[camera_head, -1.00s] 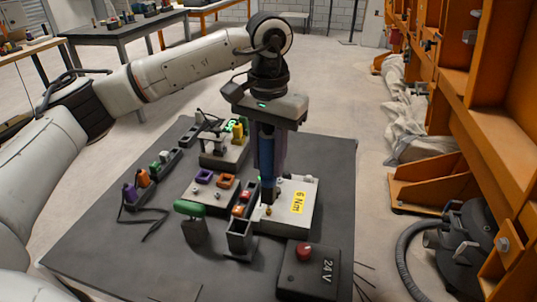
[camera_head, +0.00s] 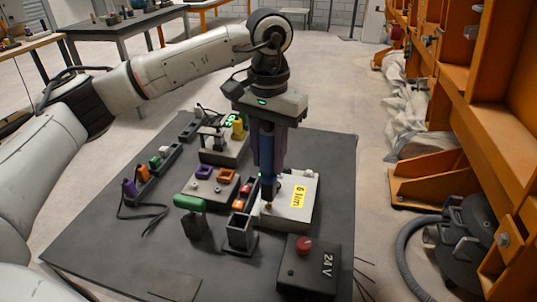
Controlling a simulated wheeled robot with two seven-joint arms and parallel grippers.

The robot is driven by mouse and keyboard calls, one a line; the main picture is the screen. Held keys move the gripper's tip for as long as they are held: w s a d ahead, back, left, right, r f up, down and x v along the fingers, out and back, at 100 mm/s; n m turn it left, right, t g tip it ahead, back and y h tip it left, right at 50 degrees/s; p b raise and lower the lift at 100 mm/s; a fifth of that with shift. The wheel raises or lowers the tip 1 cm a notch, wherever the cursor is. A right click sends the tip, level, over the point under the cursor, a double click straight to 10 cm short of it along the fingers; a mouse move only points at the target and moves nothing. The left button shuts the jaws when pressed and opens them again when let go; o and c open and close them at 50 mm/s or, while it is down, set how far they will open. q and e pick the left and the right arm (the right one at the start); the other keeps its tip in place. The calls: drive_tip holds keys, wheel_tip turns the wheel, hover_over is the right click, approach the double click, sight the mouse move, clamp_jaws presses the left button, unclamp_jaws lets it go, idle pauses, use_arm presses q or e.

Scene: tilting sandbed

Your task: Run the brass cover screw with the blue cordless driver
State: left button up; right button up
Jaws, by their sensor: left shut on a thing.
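My left gripper (camera_head: 266,128) points straight down and is shut on the blue cordless driver (camera_head: 267,158). The driver is upright, and its dark lower end is over the left part of the pale block with the yellow "6 Nm" label (camera_head: 299,197). A small brass screw (camera_head: 268,206) shows at the driver's lower end on this block. I cannot tell whether the bit touches the screw head. My right gripper is not in view.
An empty dark square holder (camera_head: 239,234) and a green-handled tool (camera_head: 190,204) stand left of the block. A black "24 V" box (camera_head: 318,268) with a red knob is in front. Other fixtures stand behind left. The dark table's front left is mostly clear.

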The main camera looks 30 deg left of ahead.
sight(269, 128)
use_arm(q)
drive_tip(key=shift+s+f+b, duration=0.1)
drive_tip(key=shift+f+b, duration=0.35)
drive_tip(key=shift+f, duration=0.3)
idle(1.2)
drive_tip(key=shift+r, duration=0.1)
drive_tip(key=shift+r+p, duration=2.2)
drive_tip(key=shift+r, duration=0.85)
drive_tip(key=shift+f, duration=0.1)
